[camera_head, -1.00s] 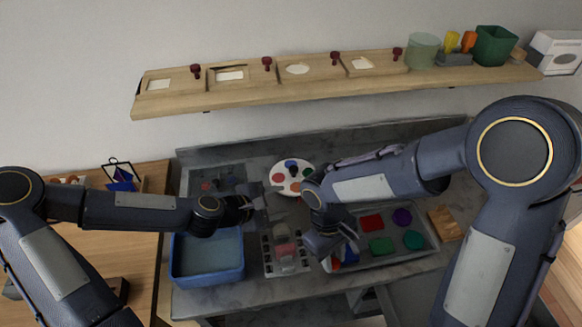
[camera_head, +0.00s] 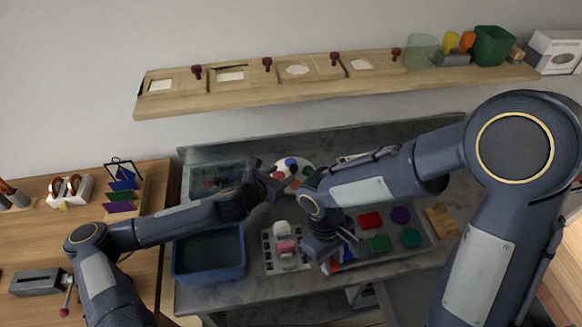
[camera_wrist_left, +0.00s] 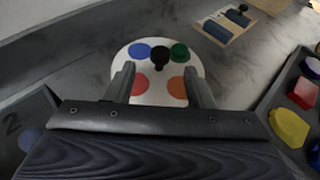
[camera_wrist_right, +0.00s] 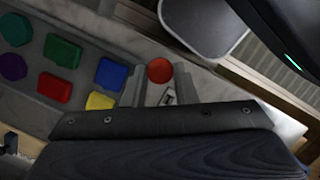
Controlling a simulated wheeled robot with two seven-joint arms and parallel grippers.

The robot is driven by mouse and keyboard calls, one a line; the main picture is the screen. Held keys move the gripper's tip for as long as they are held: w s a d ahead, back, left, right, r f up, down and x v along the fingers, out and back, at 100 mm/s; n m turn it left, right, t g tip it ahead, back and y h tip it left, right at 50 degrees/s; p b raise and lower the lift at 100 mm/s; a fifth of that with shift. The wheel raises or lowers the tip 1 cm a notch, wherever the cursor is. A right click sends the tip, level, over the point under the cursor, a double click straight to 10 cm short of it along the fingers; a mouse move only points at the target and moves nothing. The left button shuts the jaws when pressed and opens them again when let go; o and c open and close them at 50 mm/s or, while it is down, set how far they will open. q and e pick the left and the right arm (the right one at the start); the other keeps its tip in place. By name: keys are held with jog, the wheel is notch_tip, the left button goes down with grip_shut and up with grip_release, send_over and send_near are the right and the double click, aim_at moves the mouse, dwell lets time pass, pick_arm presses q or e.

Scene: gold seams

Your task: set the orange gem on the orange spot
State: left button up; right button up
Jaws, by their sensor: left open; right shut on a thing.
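The orange gem (camera_wrist_right: 160,70) is a round orange-red piece between the fingertips of my right gripper (camera_wrist_right: 158,88), which is shut on it. In the head view my right gripper (camera_head: 345,240) is low at the front left corner of the tray. The orange spot (camera_wrist_left: 178,88) is on a round white plate (camera_wrist_left: 160,97), beside a red spot (camera_wrist_left: 140,84), with blue and green spots behind and a black knob (camera_wrist_left: 160,58) in the middle. My left gripper (camera_wrist_left: 161,85) is open and empty, pointing at the plate, its fingers framing the red and orange spots.
A grey tray (camera_head: 430,240) holds several coloured gems right of my right gripper. A blue bin (camera_head: 210,277) and a grey slotted board (camera_head: 270,262) with a pink-topped piece stand at the front. A wooden shelf (camera_head: 300,92) runs along the wall behind.

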aim_at(292, 168)
pick_arm(q)
jog(key=x, duration=0.6)
jog(key=shift+d+f+p, duration=0.1)
jog(key=shift+d+p, duration=0.05)
jog(key=shift+p, duration=0.2)
grip_shut()
